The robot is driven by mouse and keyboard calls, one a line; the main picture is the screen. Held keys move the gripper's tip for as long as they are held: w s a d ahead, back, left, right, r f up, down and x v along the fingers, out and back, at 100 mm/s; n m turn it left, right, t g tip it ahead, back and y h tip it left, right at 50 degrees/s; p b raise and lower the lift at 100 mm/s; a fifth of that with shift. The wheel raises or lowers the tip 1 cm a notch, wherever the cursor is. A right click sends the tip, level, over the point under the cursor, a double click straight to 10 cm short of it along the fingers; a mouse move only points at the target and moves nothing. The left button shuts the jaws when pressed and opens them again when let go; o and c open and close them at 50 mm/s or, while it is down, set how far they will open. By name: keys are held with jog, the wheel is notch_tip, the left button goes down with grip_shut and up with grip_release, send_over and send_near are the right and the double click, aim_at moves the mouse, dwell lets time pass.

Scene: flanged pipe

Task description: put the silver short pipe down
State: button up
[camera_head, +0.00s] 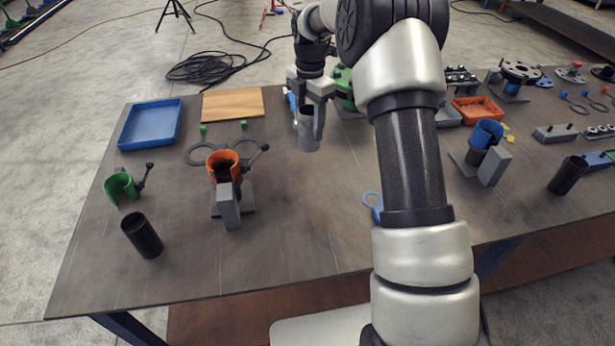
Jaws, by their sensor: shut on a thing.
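My gripper (310,92) is near the middle of the table, pointing down. It is shut on the silver short pipe (308,136), a grey cylinder that hangs upright below the jaws. The pipe's upper rim shows between the fingers. I cannot tell whether its lower end touches the table or is just above it. The dark table top (290,220) is bare in front of the pipe.
An orange clamp (222,160) with a dark pipe in it stands to the left, beside flat rings. A blue tray (151,124) and wooden board (232,104) lie behind. A black pipe (142,235) stands front left. A blue-topped holder (487,133) is right.

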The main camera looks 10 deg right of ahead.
jog(key=n, duration=0.1)
jog(key=w+f+n, duration=0.1)
jog(key=n, duration=0.1)
jog(key=shift+w+a+b, duration=0.2)
jog(key=shift+b, duration=0.15)
notch_tip(320, 180, down, 10)
jog(key=shift+r, duration=0.1)
jog(key=o, duration=1.3)
jog(key=shift+f, duration=0.25)
jog(key=shift+r, duration=0.15)
